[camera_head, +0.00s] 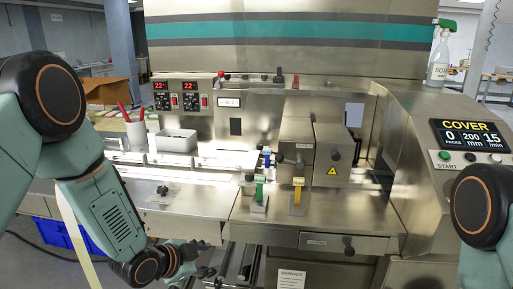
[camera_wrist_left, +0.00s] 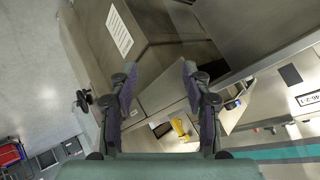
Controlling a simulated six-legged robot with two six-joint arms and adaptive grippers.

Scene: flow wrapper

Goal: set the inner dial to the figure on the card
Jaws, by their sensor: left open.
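My left gripper (camera_head: 202,260) is low in front of the machine's front edge, below the steel table. In the left wrist view its two fingers (camera_wrist_left: 158,68) are spread apart with nothing between them. A white card headed SERVICE (camera_head: 291,279) is on the lower front of the machine; its smaller print is unreadable. A white sheet with lines of print (camera_wrist_left: 119,32) shows on a steel panel in the left wrist view. I cannot make out which part is the inner dial. Of my right arm only a joint shows; its gripper is out of view.
A steel drawer (camera_head: 330,243) with a black knob sits under the table's right part. Yellow (camera_head: 298,195) and green (camera_head: 259,190) handled parts stand above it. A white bin (camera_head: 176,141) stands at the back left.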

